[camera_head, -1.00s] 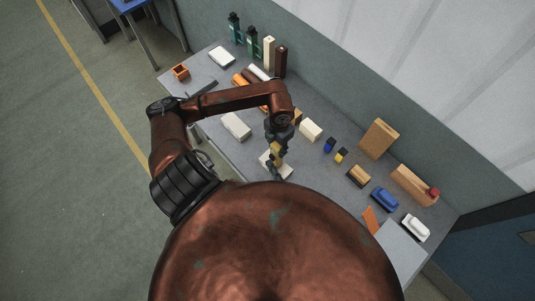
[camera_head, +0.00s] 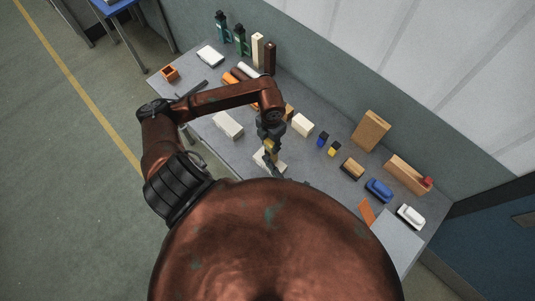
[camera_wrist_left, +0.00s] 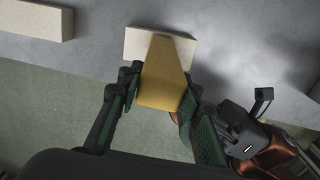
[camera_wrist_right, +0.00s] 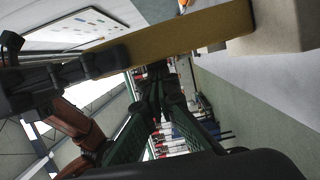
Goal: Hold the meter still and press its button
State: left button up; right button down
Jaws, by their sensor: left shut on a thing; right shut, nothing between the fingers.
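The yellow meter (camera_wrist_left: 164,78) sits between the fingers of my left gripper (camera_wrist_left: 155,95), which is shut on it. In the head view the meter (camera_head: 269,147) is small and partly covered by my left gripper (camera_head: 268,138). The meter's end meets a pale block (camera_wrist_right: 285,25) in the right wrist view; this block (camera_head: 260,160) lies on the table. My right gripper (camera_wrist_right: 158,78) is shut and empty, its fingertips close to the meter's side (camera_wrist_right: 190,36). My body hides most of the right arm in the head view. I cannot make out the button.
The grey table (camera_head: 305,160) holds a white block (camera_head: 228,125) left of the meter and another (camera_head: 302,125) behind it. Small blue and yellow pieces (camera_head: 328,144), a wooden block (camera_head: 371,130) and a blue object (camera_head: 379,190) stand to the right. A wall closes the back.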

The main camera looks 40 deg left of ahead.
pick_arm(q)
jog(key=shift+s+f, duration=0.2)
jog(key=shift+s, duration=0.05)
pick_arm(e)
jog(key=s+d, duration=0.7)
jog(key=d, duration=0.2)
pick_arm(q)
jog(key=shift+w, duration=0.1)
jog(key=o, duration=1.2)
jog(key=shift+w, duration=0.1)
jog(key=shift+o, duration=0.9)
jog(key=shift+r, duration=0.1)
